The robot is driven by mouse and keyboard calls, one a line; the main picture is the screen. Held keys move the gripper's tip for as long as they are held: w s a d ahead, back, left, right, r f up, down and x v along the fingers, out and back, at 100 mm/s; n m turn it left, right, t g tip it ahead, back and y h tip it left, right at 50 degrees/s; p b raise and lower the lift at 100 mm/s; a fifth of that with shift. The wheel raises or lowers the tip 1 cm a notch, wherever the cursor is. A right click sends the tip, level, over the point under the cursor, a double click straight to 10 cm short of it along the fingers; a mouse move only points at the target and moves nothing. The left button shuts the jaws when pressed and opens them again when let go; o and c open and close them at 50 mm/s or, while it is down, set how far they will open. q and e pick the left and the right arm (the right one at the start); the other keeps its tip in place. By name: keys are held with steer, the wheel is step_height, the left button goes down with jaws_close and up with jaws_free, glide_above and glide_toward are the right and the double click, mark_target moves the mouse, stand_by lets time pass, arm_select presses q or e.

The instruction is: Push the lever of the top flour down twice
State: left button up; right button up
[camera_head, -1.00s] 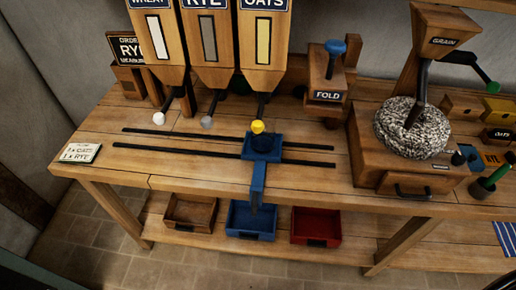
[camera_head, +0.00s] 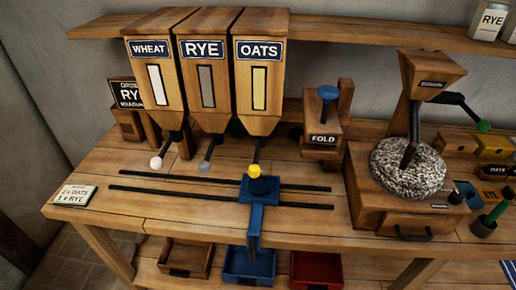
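Three wooden flour hoppers stand at the back of the bench: WHEAT (camera_head: 158,52), RYE (camera_head: 206,56) and OATS (camera_head: 260,65). Each has a dark lever underneath ending in a knob: white (camera_head: 156,162) for wheat, grey (camera_head: 205,166) for rye, yellow (camera_head: 254,170) for oats. A small card (camera_head: 70,196) at the bench's left end reads "2 x OATS" on its top line and "1 x RYE" below. A blue carriage (camera_head: 257,191) sits on the two dark rails under the oats knob. Neither of my grippers is in view.
A FOLD box (camera_head: 322,137) with a blue knob stands right of the hoppers. A grain mill (camera_head: 408,165) with a crank stands further right. Trays, brown (camera_head: 186,256), blue (camera_head: 248,265) and red (camera_head: 318,270), lie on the lower shelf.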

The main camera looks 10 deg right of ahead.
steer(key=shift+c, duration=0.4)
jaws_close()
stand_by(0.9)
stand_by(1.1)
